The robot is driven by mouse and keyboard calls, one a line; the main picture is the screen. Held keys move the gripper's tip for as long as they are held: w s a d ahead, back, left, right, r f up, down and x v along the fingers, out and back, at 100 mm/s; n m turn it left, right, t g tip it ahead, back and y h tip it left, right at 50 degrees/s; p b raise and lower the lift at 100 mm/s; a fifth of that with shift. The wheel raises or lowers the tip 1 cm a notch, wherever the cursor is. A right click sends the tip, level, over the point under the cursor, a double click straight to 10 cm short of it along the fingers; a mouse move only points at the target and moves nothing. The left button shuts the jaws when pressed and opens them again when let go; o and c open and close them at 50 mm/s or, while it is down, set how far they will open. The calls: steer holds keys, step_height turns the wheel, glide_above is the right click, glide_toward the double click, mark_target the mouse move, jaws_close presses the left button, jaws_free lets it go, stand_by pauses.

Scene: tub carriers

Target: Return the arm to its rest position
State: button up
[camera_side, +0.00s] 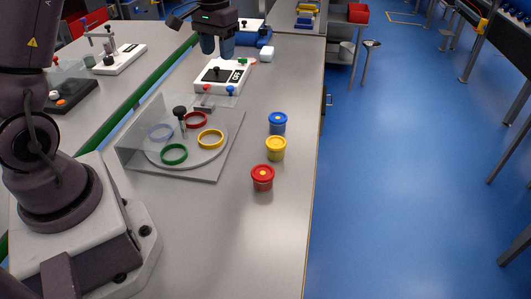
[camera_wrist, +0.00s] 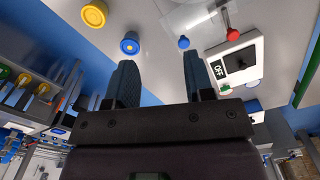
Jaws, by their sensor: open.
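My gripper (camera_side: 217,46) hangs above the far part of the bench, behind the white switch box (camera_side: 207,88). Its two blue fingers are apart with nothing between them; they also show in the wrist view (camera_wrist: 160,62). A blue tub (camera_side: 277,124), a yellow tub (camera_side: 275,149) and a red tub (camera_side: 262,178) stand upright in a row on the bench, right of the carrier plate (camera_side: 207,174). The round carrier disc (camera_side: 190,155) bears red, yellow, green and blue rings, all empty. The blue tub (camera_wrist: 130,43) and yellow tub (camera_wrist: 94,14) show in the wrist view.
The switch box reads OFF and has coloured knobs. A clear panel (camera_side: 150,112) stands by the carrier. The near bench is clear. A second bench with apparatus (camera_side: 118,58) is at left; open floor is at right.

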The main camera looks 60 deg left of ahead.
steer(key=s+d+r+m+t, duration=0.2)
steer(key=s+d+r, duration=0.3)
steer(key=s+d, duration=0.4)
steer(key=s+d+r+m+t, duration=0.2)
steer(key=s+d+r, duration=0.3)
steer(key=s+d, duration=0.4)
steer(key=shift+s+d+r+m+t, duration=0.15)
steer(key=shift+s+r+m+t, duration=0.2)
steer(key=shift+s+t, duration=0.35)
